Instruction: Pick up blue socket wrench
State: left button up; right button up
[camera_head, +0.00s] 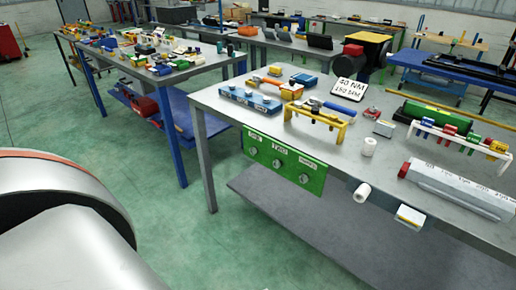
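A blue-handled tool (309,104), which may be the blue socket wrench, lies across a yellow rack on the right-hand grey workbench (385,150). It is too small to tell its exact shape. A white rack (452,136) farther right on the same bench holds several coloured tools, one with a blue part (450,128). Neither of my grippers is in view, so nothing is seen touching the tools.
Another cluttered bench (208,60) stands at left. Green floor (150,225) between is clear.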

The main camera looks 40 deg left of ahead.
aim_at(314, 102)
jog(key=j+z, duration=0.25)
jog(key=j, duration=1.4)
jog(key=j+z, duration=0.25)
jog(key=j, duration=1.35)
